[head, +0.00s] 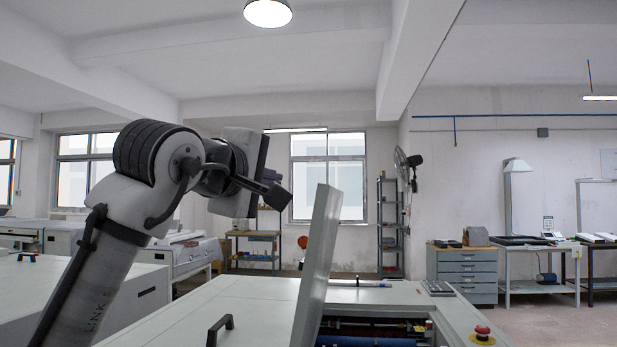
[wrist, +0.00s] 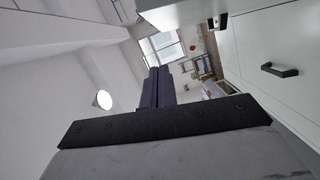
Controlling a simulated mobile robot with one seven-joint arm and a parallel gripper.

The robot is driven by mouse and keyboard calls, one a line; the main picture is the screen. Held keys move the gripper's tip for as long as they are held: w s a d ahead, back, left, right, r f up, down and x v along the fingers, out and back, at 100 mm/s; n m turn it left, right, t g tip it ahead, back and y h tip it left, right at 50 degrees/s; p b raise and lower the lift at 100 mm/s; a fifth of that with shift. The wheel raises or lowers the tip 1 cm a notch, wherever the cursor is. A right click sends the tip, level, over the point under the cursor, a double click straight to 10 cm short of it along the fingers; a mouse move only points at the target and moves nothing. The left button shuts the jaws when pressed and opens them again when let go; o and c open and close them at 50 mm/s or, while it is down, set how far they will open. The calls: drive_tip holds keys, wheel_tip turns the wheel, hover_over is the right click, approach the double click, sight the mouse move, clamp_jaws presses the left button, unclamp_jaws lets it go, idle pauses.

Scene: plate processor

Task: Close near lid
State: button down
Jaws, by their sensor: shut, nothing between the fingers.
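The near lid (head: 317,262) is a pale grey panel standing raised, nearly upright and tilted slightly, on the plate processor (head: 255,300). Blue rollers (head: 365,341) show in the opening to its right. My gripper (head: 284,197) is shut and empty, to the left of the lid's top edge and at about its height. A small gap shows between them in the head view. In the wrist view my closed dark fingers (wrist: 157,72) point towards the window. A pale panel (wrist: 185,12), which appears to be the lid, is above them there.
A black handle (head: 220,330) stands on the flat cover left of the lid; it also shows in the wrist view (wrist: 280,70). A red emergency button (head: 482,332) is at the processor's right end. A drawer cabinet (head: 462,272) and shelves (head: 390,226) stand further back.

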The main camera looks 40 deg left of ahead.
drive_tip(key=w+d+p, duration=0.2)
drive_tip(key=w, duration=0.4)
drive_tip(key=shift+f, duration=0.45)
drive_tip(key=shift+w+d, duration=0.1)
drive_tip(key=shift+w, duration=0.05)
